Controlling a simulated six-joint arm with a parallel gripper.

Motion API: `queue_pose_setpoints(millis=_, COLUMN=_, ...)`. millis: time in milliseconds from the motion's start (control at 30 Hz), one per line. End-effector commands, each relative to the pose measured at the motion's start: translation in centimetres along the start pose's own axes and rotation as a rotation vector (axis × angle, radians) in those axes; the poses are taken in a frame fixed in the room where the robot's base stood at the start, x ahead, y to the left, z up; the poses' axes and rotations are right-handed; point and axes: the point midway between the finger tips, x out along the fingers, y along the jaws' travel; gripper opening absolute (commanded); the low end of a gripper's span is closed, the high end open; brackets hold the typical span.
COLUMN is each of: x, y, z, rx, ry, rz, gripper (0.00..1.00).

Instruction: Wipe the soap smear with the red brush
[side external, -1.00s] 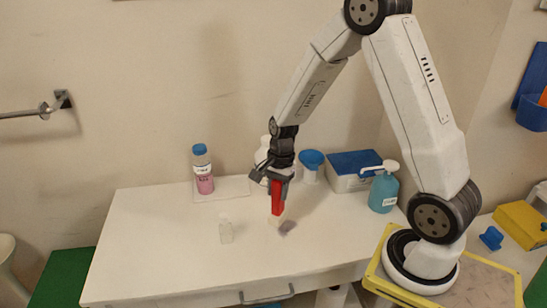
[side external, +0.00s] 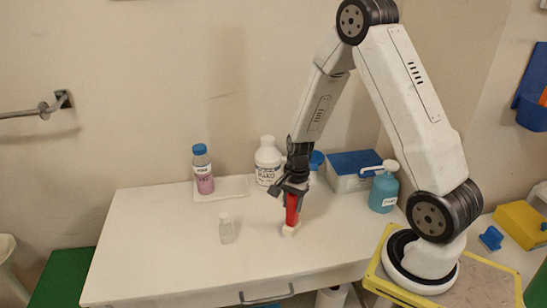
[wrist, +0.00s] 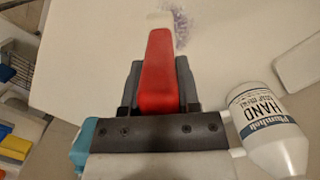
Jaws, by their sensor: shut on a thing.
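My gripper (side external: 293,187) is shut on the red brush (side external: 292,211) and holds it upright, its pale head down at the white tabletop. In the wrist view the red brush (wrist: 159,68) lies between the two fingers of my gripper (wrist: 159,82). The purplish soap smear (wrist: 183,30) shows beside the brush's pale head, partly hidden by it. In the side view the smear is mostly hidden behind the brush head. I cannot tell whether the head touches the surface.
A small clear bottle (side external: 226,228) stands left of the brush on the white table (side external: 160,250). Behind are a pink bottle (side external: 203,172), a white hand-soap bottle (side external: 267,160), a lidded box (side external: 350,172) and a teal pump bottle (side external: 383,190). The table's front left is clear.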

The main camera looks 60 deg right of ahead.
Motion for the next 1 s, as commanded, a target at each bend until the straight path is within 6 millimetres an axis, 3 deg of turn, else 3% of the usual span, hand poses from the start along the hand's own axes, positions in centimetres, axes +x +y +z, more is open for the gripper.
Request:
queue_pose_setpoints(millis=367, x=-0.3, y=2.4, z=-2.1, rx=0.002, ry=0.0, rz=-0.001, gripper=0.0)
queue_pose_setpoints(millis=1000, x=0.3, y=-1.9, z=1.6, rx=-0.004, ry=0.0, rz=0.0, gripper=0.0)
